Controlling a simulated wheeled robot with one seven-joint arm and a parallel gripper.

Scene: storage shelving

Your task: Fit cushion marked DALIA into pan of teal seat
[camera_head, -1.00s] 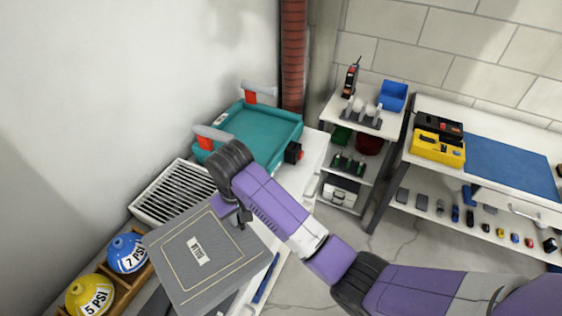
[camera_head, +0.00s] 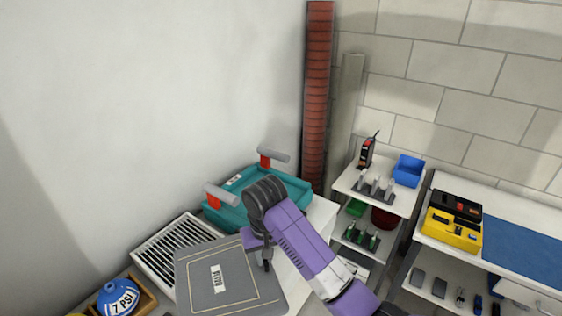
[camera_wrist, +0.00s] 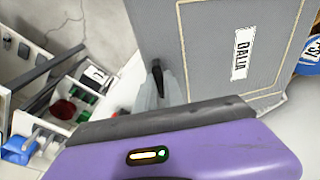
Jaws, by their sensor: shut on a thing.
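The grey cushion marked DALIA (camera_head: 245,285) is a flat square pad with a stitched border and a white label. My gripper (camera_head: 266,256) is shut on its edge nearest the teal seat. In the wrist view the cushion (camera_wrist: 213,55) fills the upper right, and its DALIA label reads clearly. The teal seat (camera_head: 228,215) stands on the white bench behind the gripper, with a shallow pan and two grey armrests on red posts. My arm hides part of the seat. The cushion is apart from the pan, on the near side of it.
A white slatted grille (camera_head: 160,250) lies on the bench left of the cushion. A blue ball marked 7 PSI (camera_head: 118,297) sits in a wooden box. A white shelf unit (camera_head: 350,185) with a blue bin (camera_head: 408,170) stands right of the bench. A yellow device (camera_head: 452,230) is farther right.

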